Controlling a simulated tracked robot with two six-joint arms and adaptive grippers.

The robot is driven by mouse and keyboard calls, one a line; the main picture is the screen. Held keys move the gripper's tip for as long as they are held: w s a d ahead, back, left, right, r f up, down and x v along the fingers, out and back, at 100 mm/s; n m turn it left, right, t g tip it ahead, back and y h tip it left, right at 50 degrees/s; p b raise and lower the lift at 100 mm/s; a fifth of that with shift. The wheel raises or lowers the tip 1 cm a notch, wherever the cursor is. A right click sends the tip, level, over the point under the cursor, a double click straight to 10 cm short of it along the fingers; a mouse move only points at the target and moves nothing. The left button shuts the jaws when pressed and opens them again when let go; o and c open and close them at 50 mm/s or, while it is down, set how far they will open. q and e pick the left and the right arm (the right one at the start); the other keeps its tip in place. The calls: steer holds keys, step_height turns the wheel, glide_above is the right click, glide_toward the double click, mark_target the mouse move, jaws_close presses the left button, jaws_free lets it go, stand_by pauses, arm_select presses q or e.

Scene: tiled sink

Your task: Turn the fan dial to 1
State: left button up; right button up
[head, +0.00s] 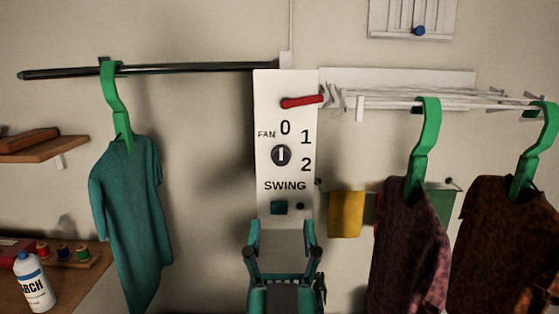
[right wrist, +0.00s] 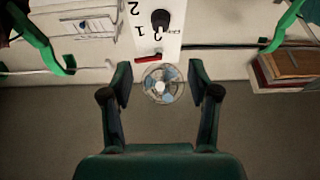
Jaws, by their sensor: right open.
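A white control panel (head: 263,195) hangs on the wall in the middle of the head view. Its round dark fan dial (head: 281,155) has a white mark that stands about upright, toward the 0 printed above it. The 1 and 2 are printed to its right. In the right wrist view the panel is upside down, with the dial (right wrist: 160,19) near the top edge. My right gripper (head: 281,232) is open and empty, below the dial and in front of the panel's lower end. It also shows in the right wrist view (right wrist: 160,85). My left gripper is out of view.
A teal shirt (head: 135,220) hangs at left, dark clothes (head: 410,240) at right. A small fan (right wrist: 160,83) shows between my fingers in the right wrist view.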

mark_target(281, 160)
steer(key=p+x, duration=0.5)
steer(key=x, duration=0.8)
steer(key=shift+w, duration=0.15)
steer(key=shift+w+r+p, duration=0.2)
steer(key=shift+w+p, duration=0.1)
steer(key=shift+w, duration=0.3)
steer(key=shift+c, duration=0.4)
steer(key=c, duration=1.1)
